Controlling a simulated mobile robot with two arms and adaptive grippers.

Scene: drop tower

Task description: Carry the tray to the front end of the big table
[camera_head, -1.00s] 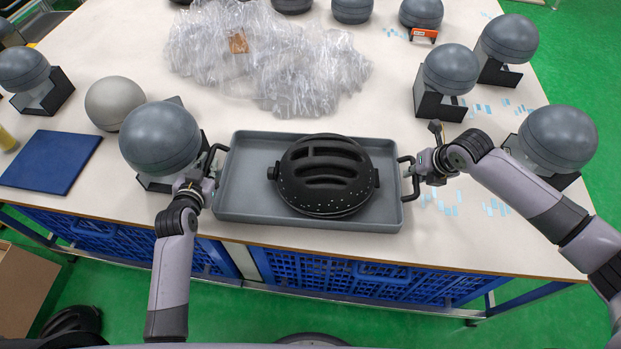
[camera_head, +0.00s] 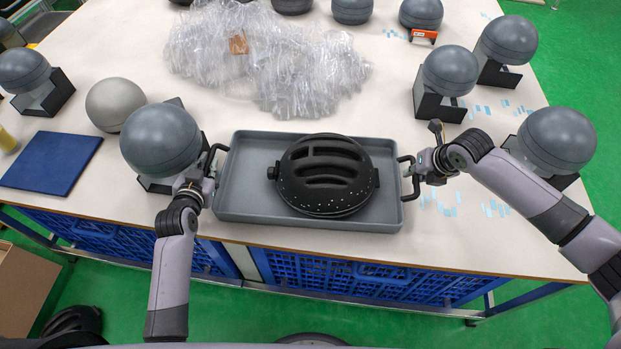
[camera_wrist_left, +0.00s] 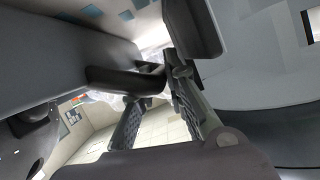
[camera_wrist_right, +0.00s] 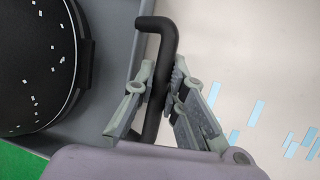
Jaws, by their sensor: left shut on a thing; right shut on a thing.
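The grey tray (camera_head: 237,205) is at the front edge of the big table (camera_head: 480,235) in the head view. A black round slotted thing (camera_head: 325,177) sits in it. My left gripper (camera_head: 207,180) is shut on the tray's left black handle (camera_head: 213,157). The left wrist view shows my left gripper's fingers (camera_wrist_left: 165,105) close up around a dark bar. My right gripper (camera_head: 424,164) is shut on the right handle (camera_head: 407,180). In the right wrist view, the handle (camera_wrist_right: 157,60) passes between my right gripper's fingers (camera_wrist_right: 153,98). I cannot tell whether the tray touches the table.
Several grey balls on black stands are around the table, one (camera_head: 160,138) close to my left gripper. Crumpled clear plastic (camera_head: 270,60) lies behind the tray. A blue panel (camera_head: 52,162) lies at the left. Blue crates (camera_head: 340,277) are under the table.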

